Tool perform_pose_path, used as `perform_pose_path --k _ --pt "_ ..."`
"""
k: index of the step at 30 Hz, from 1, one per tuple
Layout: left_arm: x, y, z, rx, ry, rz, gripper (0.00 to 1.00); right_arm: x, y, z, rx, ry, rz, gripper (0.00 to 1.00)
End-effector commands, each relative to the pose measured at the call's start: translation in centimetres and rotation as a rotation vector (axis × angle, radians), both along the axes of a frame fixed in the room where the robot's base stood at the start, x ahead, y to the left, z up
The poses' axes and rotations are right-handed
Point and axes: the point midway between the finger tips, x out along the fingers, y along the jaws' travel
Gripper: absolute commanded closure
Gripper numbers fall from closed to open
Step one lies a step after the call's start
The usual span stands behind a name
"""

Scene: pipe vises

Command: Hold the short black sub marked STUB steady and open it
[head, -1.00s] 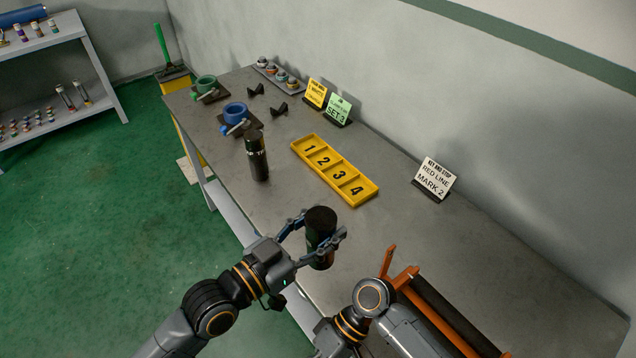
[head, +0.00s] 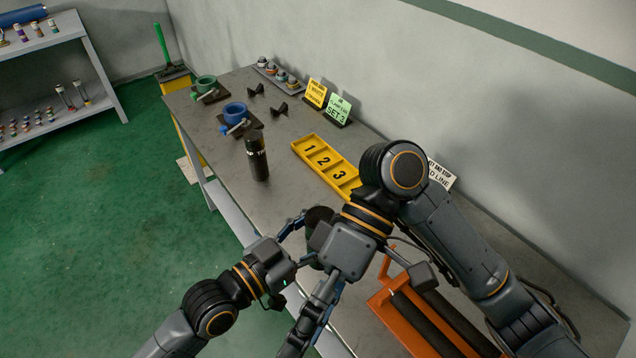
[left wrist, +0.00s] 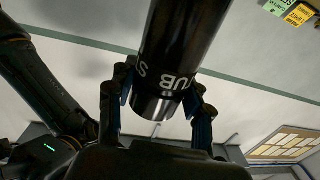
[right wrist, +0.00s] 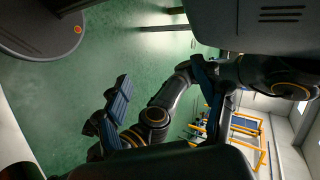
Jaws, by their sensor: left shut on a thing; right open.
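The short black sub marked STUB (left wrist: 180,45) is a dark cylinder with white letters in the left wrist view. My left gripper (left wrist: 160,105) is shut on it near one end, a finger on each side. In the head view only the sub's dark top (head: 318,214) shows, above the near edge of the bench; my right arm hides the rest. My right gripper (head: 308,328) is in front of the left one in the head view, pointing toward the lower left. Its fingers (right wrist: 160,90) are apart in the right wrist view, with nothing between them.
Another black sub (head: 257,160) stands upright on the bench (head: 225,180). A yellow numbered tray (head: 322,160), a blue vise (head: 235,113) and a green vise (head: 206,84) are farther back. An orange rack (head: 405,325) with dark bars is at the near right, beneath my right arm.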

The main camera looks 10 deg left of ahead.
Motion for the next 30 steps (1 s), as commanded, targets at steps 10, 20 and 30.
perform_pose_path --k 10,20,30 --pt "0.0 0.0 0.2 -0.002 -0.004 0.000 1.00 1.2 8.9 5.3 0.501 -0.216 0.168 0.30" --pt "0.0 0.0 0.2 -0.002 -0.004 0.000 1.00 11.6 8.5 2.6 0.331 -0.340 -0.226 0.30" --pt "0.0 0.0 0.2 -0.002 -0.004 0.000 1.00 15.8 6.0 1.5 -0.174 -0.554 -0.261 0.30"
